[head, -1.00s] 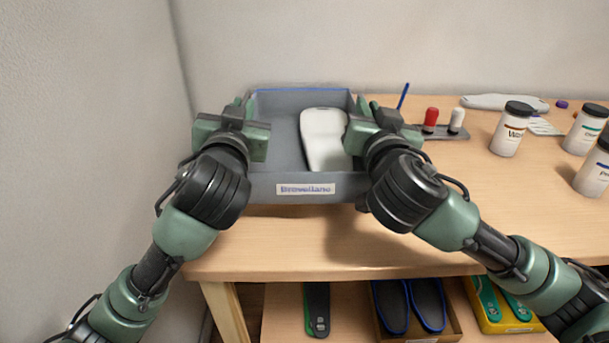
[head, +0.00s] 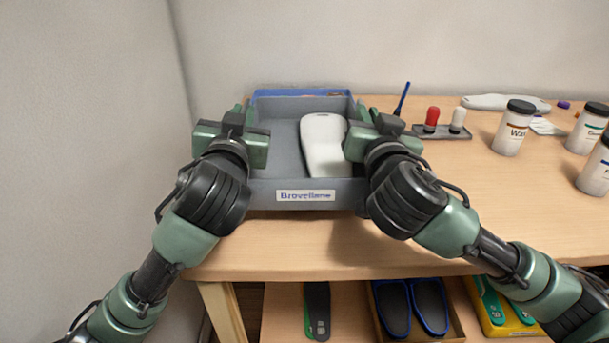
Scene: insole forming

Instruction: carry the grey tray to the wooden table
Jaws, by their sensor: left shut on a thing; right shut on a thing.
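My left gripper (head: 238,125) is shut on the tray's left wall. My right gripper (head: 372,122) is shut on its right wall. The fingertips are mostly hidden behind the gripper bodies. The tray is over the tabletop; I cannot tell whether its underside touches the wood.
Several white jars (head: 512,128) stand further right. Insoles (head: 411,306) lie on a lower shelf. A wall is close on the left. The table front is clear.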

